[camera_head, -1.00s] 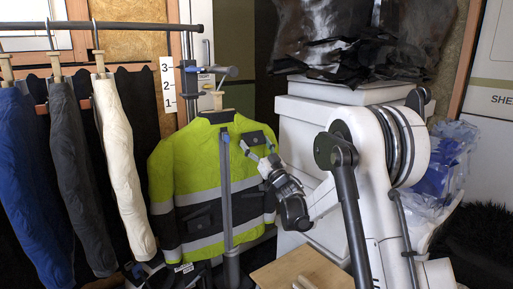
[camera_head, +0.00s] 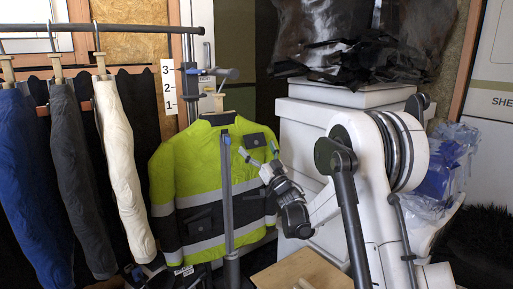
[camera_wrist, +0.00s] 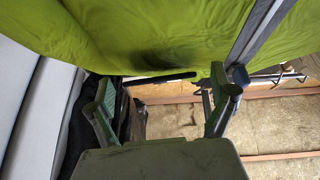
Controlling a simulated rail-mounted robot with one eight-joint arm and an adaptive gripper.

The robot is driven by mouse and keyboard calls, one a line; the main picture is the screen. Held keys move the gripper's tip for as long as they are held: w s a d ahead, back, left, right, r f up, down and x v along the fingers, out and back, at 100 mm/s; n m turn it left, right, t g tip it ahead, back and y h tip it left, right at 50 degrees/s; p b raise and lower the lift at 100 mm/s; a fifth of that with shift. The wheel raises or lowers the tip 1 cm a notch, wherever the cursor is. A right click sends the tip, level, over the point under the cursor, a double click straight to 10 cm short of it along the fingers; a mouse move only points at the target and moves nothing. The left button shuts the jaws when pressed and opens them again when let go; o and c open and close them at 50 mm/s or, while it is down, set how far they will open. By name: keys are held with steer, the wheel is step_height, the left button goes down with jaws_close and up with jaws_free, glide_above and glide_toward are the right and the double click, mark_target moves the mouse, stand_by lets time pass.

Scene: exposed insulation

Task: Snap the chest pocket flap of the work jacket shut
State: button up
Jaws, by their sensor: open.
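The yellow-green and black work jacket (camera_head: 195,165) with grey reflective bands hangs on a stand in the head view. Its dark chest pocket flap (camera_head: 255,140) is on the upper right of the front. I cannot tell whether its snap is fastened. My gripper (camera_head: 258,151) is open and empty, with its fingertips just below the flap. I cannot tell whether they touch the cloth. In the wrist view the two fingers (camera_wrist: 160,98) are spread apart, with green jacket cloth (camera_wrist: 150,35) above and beyond them. No flap can be made out clearly there.
A grey upright post (camera_head: 226,200) stands in front of the jacket. Several garments hang on a rail (camera_head: 130,27) at left. White boxes (camera_head: 300,130) stand behind my arm at right, with a wooden surface (camera_head: 300,272) below. The jacket's lower pocket (camera_head: 200,222) is on its left side.

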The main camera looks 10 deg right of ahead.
steer(key=v, duration=1)
steer(key=shift+s+d+f, duration=0.2)
steer(key=shift+s, duration=0.15)
